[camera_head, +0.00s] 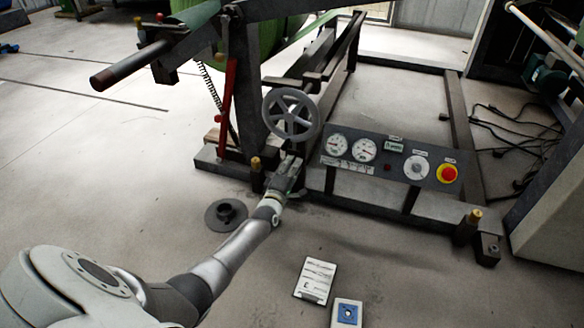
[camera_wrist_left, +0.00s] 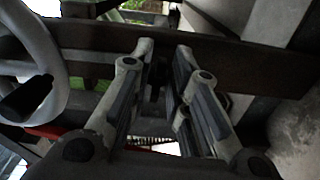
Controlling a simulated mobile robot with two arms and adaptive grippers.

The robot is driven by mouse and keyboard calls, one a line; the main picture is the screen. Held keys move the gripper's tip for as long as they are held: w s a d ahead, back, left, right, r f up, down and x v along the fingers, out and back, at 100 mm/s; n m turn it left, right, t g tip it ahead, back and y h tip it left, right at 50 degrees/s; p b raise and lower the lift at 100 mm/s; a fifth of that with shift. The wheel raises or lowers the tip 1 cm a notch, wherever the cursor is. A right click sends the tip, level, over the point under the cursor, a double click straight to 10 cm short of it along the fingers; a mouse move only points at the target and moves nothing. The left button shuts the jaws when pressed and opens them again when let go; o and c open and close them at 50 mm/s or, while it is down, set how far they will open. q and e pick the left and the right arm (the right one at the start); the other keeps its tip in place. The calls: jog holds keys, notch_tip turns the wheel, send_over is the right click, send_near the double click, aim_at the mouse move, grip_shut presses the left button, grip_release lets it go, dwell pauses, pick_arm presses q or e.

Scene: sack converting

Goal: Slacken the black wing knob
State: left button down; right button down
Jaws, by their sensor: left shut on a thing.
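My left gripper (camera_head: 291,168) reaches in just below the grey handwheel (camera_head: 291,114), at the left end of the control panel. In the left wrist view, its two fingers (camera_wrist_left: 164,60) stand on either side of a small dark piece (camera_wrist_left: 157,82), which I take to be the black wing knob, and are shut on it. The knob's wings are hard to make out in the shadow. In the head view the gripper and arm hide the knob. My right gripper is in neither view.
The handwheel rim (camera_wrist_left: 57,70) and its black handle lie close left of the fingers in the wrist view. The control panel (camera_head: 385,166) has gauges and a red stop button (camera_head: 446,174). A black flanged disc (camera_head: 226,214) and two cards lie on the floor.

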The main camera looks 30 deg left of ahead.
pick_arm(q)
jog(key=shift+f, duration=0.1)
jog(key=c, duration=1.6)
grip_release()
jog(key=v, duration=1.2)
